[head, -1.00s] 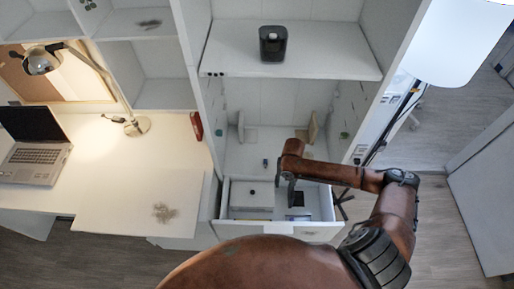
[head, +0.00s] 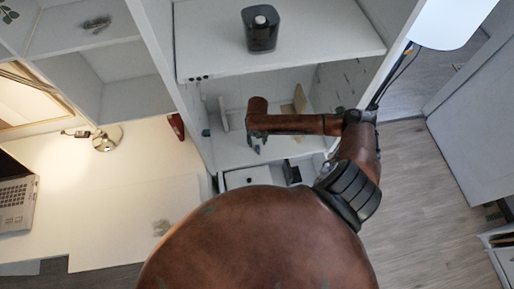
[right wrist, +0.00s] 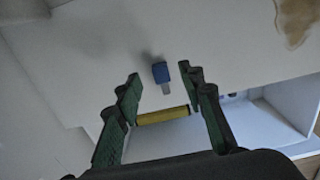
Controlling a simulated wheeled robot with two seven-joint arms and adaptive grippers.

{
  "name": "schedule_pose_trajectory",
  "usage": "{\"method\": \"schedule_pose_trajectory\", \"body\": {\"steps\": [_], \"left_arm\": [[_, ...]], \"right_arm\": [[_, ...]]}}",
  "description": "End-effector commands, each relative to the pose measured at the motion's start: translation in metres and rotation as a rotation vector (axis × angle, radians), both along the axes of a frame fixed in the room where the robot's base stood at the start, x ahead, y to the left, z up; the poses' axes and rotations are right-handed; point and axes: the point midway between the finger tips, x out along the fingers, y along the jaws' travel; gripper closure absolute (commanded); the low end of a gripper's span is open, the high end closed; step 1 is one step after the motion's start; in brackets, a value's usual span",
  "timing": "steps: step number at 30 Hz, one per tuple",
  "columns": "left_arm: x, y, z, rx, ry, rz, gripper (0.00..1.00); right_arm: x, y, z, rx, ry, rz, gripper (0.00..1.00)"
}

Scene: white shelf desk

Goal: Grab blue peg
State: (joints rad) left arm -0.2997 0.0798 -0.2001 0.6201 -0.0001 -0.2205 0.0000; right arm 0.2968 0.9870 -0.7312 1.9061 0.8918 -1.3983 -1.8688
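The blue peg (right wrist: 160,73) has a blue block end and a grey tip, and lies on a white surface in the right wrist view. In the head view my arm hides most of the right gripper. My left gripper is not in view.
The arm reaches into the shelf compartment, above an open drawer (head: 248,176). A black device (head: 260,32) stands on the upper shelf (head: 330,40). A tan board (head: 299,99) leans inside the compartment. A laptop (head: 14,200) and a lamp base (head: 106,138) are on the desk at left.

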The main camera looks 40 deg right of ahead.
Motion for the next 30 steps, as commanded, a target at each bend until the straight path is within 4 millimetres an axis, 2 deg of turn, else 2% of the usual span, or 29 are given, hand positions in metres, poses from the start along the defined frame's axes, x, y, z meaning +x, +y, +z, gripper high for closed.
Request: {"method": "schedule_pose_trajectory", "body": {"steps": [1, 6, 14, 30], "left_arm": [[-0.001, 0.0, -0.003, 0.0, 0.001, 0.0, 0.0], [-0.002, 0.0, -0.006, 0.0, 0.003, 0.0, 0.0], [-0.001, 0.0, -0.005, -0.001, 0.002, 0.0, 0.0], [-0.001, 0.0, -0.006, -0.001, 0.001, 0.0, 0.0]], "right_arm": [[0.0, 0.001, -0.011, 0.001, 0.003, -0.002, 0.64], [0.0, 0.0, -0.029, 0.0, 0.001, 0.001, 0.64], [0.001, 0.0, -0.031, -0.001, 0.0, 0.002, 0.64], [0.0, 0.0, -0.031, -0.001, 0.0, 0.002, 1.0]]}}
